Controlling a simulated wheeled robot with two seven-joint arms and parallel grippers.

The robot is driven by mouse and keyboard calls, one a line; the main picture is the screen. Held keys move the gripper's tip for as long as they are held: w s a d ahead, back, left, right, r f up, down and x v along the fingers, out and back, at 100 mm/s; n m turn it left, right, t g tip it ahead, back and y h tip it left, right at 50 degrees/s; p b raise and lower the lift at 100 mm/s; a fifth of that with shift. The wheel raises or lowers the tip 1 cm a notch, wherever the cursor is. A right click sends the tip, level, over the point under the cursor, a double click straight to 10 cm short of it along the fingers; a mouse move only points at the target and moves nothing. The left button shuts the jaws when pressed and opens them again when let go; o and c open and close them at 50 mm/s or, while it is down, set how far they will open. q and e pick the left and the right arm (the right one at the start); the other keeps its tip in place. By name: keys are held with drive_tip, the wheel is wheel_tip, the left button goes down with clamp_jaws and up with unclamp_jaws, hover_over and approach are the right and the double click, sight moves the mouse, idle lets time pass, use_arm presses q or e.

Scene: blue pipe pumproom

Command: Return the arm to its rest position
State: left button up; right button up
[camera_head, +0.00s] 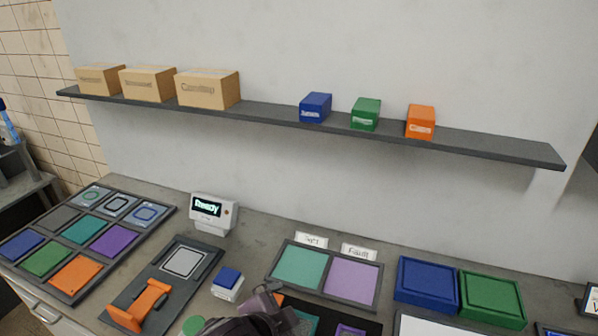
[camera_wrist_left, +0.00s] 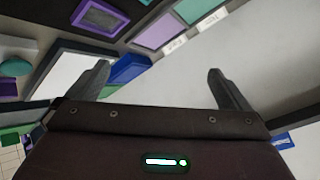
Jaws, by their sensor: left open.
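My left gripper (camera_wrist_left: 160,85) shows in the left wrist view with its two fingers spread wide and nothing between them. In the head view, a dark part of my left gripper (camera_head: 272,304) shows at the bottom centre, above the front of the counter and in front of the teal and purple pads; the rest is cut off by the frame edge. My right gripper is in neither view.
Behind it stand a framed tray (camera_head: 376,287), a blue box (camera_head: 427,281) and a green box (camera_head: 492,298). A shelf (camera_head: 270,119) holds several boxes.

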use_arm(q)
drive_tip(key=s+a+f+n+g+y, duration=0.2)
drive_tip(key=s+a+f+n, duration=0.3)
drive_tip(key=a, duration=0.4)
drive_tip(key=s+a+f+n+g+y, duration=0.2)
drive_tip(key=s+a+f+n+g, duration=0.1)
drive_tip(key=s+a+n, duration=0.5)
wheel_tip(320, 180, down, 34)
drive_tip(key=m+g+b, duration=0.1)
drive_tip(key=m+b, duration=0.1)
drive_tip(key=b, duration=0.2)
drive_tip(key=s+a+f+b, duration=0.1)
drive_tip(key=s+a+f, duration=0.1)
drive_tip(key=s+f, duration=0.8)
drive_tip(key=s+a+f+g+b, duration=0.1)
drive_tip(key=s+a+f, duration=0.1)
drive_tip(key=s+f, duration=0.7)
drive_tip(key=shift+s+f+y, duration=0.3)
drive_tip(key=shift+s+f, duration=0.05)
drive_tip(key=shift+f, duration=0.05)
